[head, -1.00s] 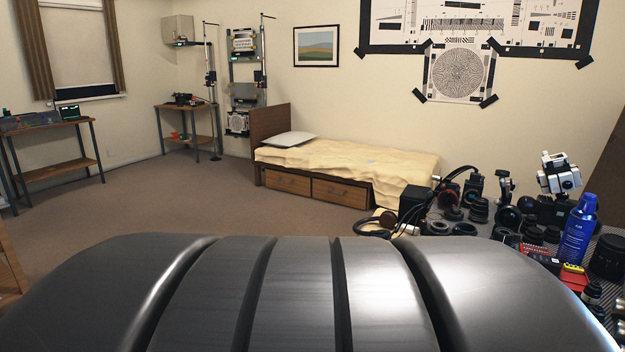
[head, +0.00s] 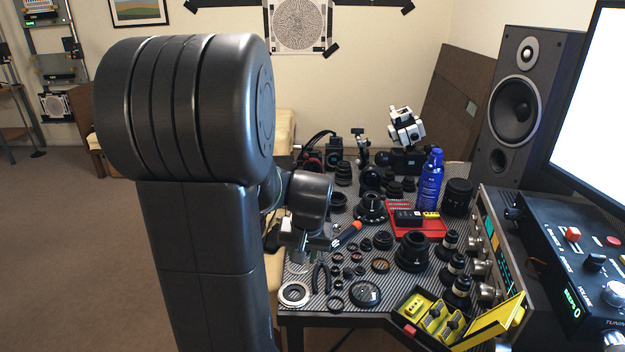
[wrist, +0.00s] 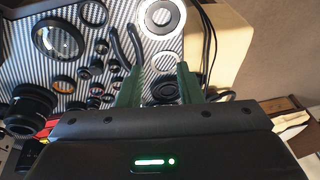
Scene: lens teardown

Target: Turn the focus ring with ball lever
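No ball lever on a focus ring can be made out for certain. A large black lens (head: 411,254) stands upright on the striped bench in the head view. A black lens, perhaps the same one, shows at the left of the wrist view (wrist: 32,103). Another black lens part with a wide flange (head: 370,210) stands farther back. My gripper shows its two green fingers apart in the wrist view (wrist: 158,68), with nothing clearly held between them. Dark rings (wrist: 164,92) show beyond the gap. In the head view my arm hides part of the bench's left side.
Pliers (head: 321,277), a pale ring (head: 294,294) and a round glass disc (head: 365,295) lie near the bench's front edge. A blue can (head: 430,182), red tray (head: 431,229), yellow case (head: 408,304) and speaker (head: 514,110) crowd the right. Floor at left is clear.

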